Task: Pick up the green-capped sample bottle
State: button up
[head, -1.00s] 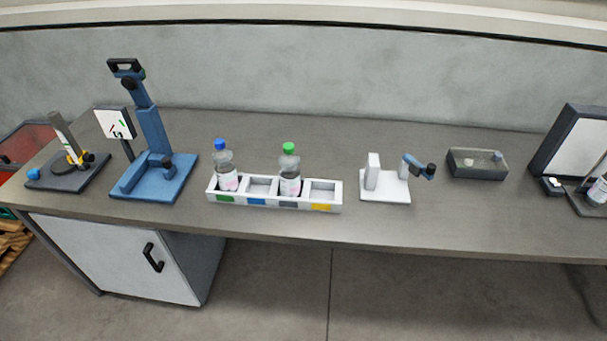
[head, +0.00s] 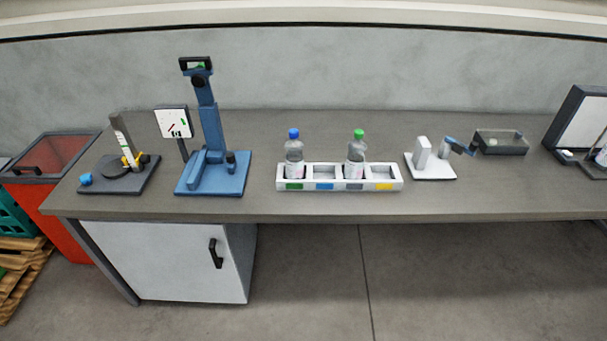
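The green-capped sample bottle (head: 356,157) stands upright in a white rack (head: 338,187) on the bench. It is in the third compartment from the left, above the grey label. A blue-capped bottle (head: 294,157) stands in the leftmost compartment, above the green label. The compartments above the blue and yellow labels look empty. My gripper is not in view.
On the grey bench (head: 370,207), a blue stand (head: 211,150) and a dark-based device (head: 118,172) are left of the rack. A white device (head: 430,165) and a dark tray (head: 500,145) are to the right. A cabinet (head: 165,260) is below left.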

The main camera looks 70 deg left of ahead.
aim_at(355, 159)
jog(key=k, duration=1.15)
jog(key=u, duration=2.35)
jog(key=i, duration=2.05)
